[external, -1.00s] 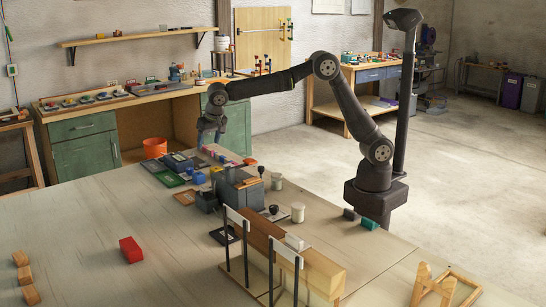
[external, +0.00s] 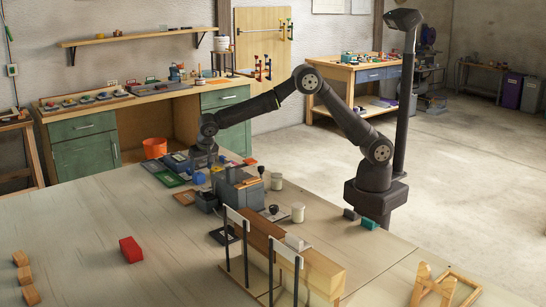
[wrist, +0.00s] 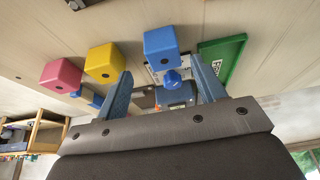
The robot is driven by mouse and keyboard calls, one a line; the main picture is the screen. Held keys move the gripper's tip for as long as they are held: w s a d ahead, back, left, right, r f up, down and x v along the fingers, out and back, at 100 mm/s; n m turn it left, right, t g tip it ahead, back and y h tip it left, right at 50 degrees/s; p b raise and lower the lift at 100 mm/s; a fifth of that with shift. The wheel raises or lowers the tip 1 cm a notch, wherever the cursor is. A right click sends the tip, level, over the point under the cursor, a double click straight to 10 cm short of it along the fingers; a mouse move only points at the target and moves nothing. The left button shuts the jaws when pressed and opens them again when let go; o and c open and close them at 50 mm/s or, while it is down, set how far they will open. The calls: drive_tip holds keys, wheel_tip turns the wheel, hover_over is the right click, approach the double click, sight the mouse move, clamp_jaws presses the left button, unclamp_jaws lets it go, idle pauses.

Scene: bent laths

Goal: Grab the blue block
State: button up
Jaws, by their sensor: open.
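The blue block (wrist: 161,47) is a plain cube in the upper middle of the wrist view. It lies just beyond and between the two blue-grey fingertips of my gripper (wrist: 160,64), which are spread apart with nothing held between them. A small round-topped blue piece (wrist: 172,79) shows below the block, between the fingers. In the external view my gripper (external: 203,162) is low over the cluttered back part of the table. A small blue item (external: 199,178) shows just below it there; I cannot tell if it is the same block.
A yellow block (wrist: 104,62) and a pink block (wrist: 61,75) stand left of the blue one; a green tray (wrist: 222,58) lies right. A grey machine (external: 238,188) stands close to my gripper. A red block (external: 131,250) lies on clear tabletop at front left.

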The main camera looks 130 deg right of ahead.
sight(199, 174)
drive_tip(key=x, duration=0.5)
drive_tip(key=shift+w+a, duration=0.15)
drive_tip(key=shift+w, duration=0.15)
drive_tip(key=c, duration=1)
drive_tip(key=shift+c, duration=0.4)
drive_tip(key=shift+r, duration=0.1)
